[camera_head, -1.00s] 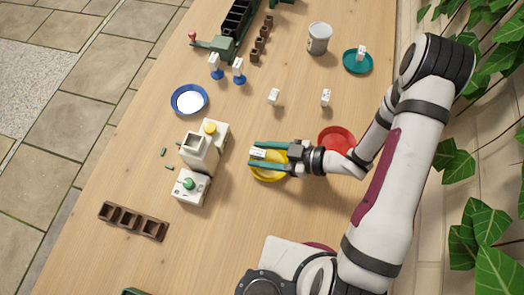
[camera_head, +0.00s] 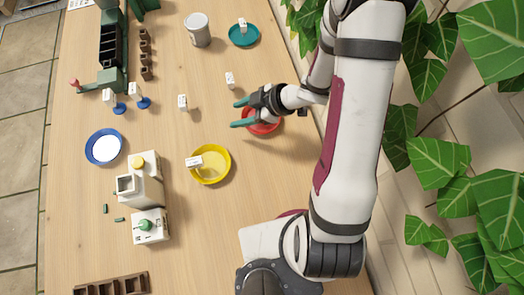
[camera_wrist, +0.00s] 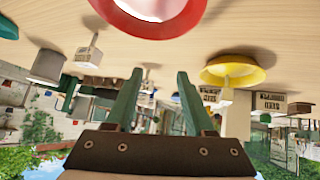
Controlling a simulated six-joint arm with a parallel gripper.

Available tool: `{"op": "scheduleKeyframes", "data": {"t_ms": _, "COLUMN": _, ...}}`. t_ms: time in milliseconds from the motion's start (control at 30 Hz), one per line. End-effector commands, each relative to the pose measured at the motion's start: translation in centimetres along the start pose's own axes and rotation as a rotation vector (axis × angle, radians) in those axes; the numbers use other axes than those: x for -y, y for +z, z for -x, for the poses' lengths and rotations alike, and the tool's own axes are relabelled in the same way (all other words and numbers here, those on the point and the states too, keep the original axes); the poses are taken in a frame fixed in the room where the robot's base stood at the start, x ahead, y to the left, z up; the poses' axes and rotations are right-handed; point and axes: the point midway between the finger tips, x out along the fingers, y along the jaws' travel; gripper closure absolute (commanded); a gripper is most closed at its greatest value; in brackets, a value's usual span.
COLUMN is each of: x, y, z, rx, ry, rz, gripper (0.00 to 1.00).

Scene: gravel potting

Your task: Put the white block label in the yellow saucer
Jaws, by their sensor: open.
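The yellow saucer (camera_head: 217,176) is on the table in the head view, and its rim also shows in the wrist view (camera_wrist: 233,75). A white block label (camera_head: 194,162) is at the left side of this saucer, overlapping its rim in the picture; whether its base rests fully inside is hard to tell. My gripper (camera_head: 239,113) is open and empty, up and to the right of the yellow saucer, beside the red saucer (camera_head: 263,130). Its two green fingers (camera_wrist: 160,76) stand apart in the wrist view with nothing between them.
Other white block labels stand on the bare table (camera_head: 183,102) (camera_head: 230,80) and in the teal saucer (camera_head: 252,41). A blue saucer (camera_head: 92,158), a white device (camera_head: 140,185), a grey pot (camera_head: 198,30) and brown trays (camera_head: 112,287) are around. The table left of my gripper is partly clear.

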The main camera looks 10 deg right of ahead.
Motion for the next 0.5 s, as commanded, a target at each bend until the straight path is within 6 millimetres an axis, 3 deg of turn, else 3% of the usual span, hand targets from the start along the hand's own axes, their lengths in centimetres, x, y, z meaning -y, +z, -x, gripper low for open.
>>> {"op": "scheduleKeyframes", "data": {"t_ms": 33, "x": -4.4, "y": 0.4, "z": 2.8, "rx": 0.163, "ry": 0.194, "rz": -0.077, "gripper": 0.46}}
{"op": "scheduleKeyframes", "data": {"t_ms": 67, "x": -6.4, "y": 0.9, "z": 5.3, "rx": 0.266, "ry": 0.316, "rz": -0.160, "gripper": 0.46}}
{"op": "scheduleKeyframes", "data": {"t_ms": 100, "x": -7.9, "y": 1.5, "z": 9.0, "rx": 0.382, "ry": 0.464, "rz": -0.295, "gripper": 0.46}}
{"op": "scheduleKeyframes", "data": {"t_ms": 167, "x": -7.2, "y": 1.9, "z": 14.4, "rx": 0.511, "ry": 0.635, "rz": -0.542, "gripper": 0.46}}
{"op": "scheduleKeyframes", "data": {"t_ms": 200, "x": -5.1, "y": 1.9, "z": 17.4, "rx": 0.568, "ry": 0.706, "rz": -0.726, "gripper": 0.46}}
{"op": "scheduleKeyframes", "data": {"t_ms": 233, "x": -2.9, "y": 1.7, "z": 19.0, "rx": 0.598, "ry": 0.734, "rz": -0.867, "gripper": 0.46}}
{"op": "scheduleKeyframes", "data": {"t_ms": 300, "x": 3.1, "y": 0.3, "z": 20.8, "rx": 0.631, "ry": 0.717, "rz": -1.173, "gripper": 0.46}}
{"op": "scheduleKeyframes", "data": {"t_ms": 400, "x": 10.7, "y": -2.8, "z": 21.0, "rx": 0.635, "ry": 0.578, "rz": -1.493, "gripper": 0.46}}
{"op": "scheduleKeyframes", "data": {"t_ms": 500, "x": 15.1, "y": -5.3, "z": 20.7, "rx": 0.632, "ry": 0.448, "rz": -1.650, "gripper": 0.46}}
